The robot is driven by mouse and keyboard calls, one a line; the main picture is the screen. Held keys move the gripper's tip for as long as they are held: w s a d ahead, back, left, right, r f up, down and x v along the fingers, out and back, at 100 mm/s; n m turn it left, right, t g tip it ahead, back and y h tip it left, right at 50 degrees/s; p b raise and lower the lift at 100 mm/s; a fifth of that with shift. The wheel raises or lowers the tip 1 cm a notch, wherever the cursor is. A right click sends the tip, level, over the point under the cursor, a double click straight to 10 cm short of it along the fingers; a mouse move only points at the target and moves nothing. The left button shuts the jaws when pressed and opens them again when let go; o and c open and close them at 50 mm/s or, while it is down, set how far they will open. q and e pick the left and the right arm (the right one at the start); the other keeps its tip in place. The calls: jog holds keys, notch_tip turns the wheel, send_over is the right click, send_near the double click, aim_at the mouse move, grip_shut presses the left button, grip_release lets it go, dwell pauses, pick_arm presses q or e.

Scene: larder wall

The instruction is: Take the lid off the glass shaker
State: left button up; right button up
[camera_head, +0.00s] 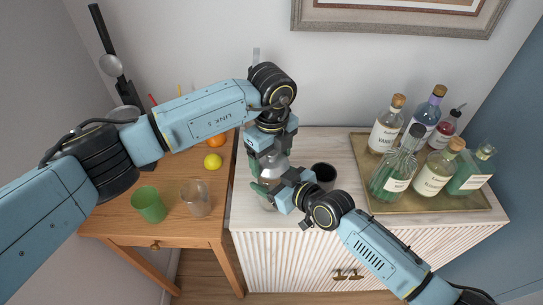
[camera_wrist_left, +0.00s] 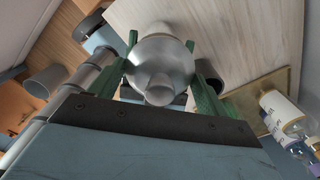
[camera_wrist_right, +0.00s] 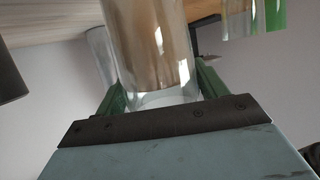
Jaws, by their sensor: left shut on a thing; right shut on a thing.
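The glass shaker stands on the white cabinet, partly hidden by both grippers in the head view. Its clear glass body (camera_wrist_right: 150,50) fills the right wrist view. Its silver domed lid (camera_wrist_left: 163,62) shows in the left wrist view and in the head view (camera_head: 272,166). My left gripper (camera_head: 264,157) is shut on the lid from above, with green fingers on either side of it. My right gripper (camera_head: 268,191) is shut on the glass body, lower down. Whether the lid still touches the body is hard to tell.
A dark cup (camera_head: 324,173) stands close right of the shaker. A brass tray (camera_head: 440,206) with several bottles is farther right. On the wooden table at left stand a green cup (camera_head: 148,204), a clear glass (camera_head: 196,198), a lemon (camera_head: 212,161) and an orange (camera_head: 217,140).

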pick_arm(q)
jog(key=shift+r, duration=2)
pick_arm(e)
jog(key=o, duration=1.5)
jog(key=shift+c, duration=0.2)
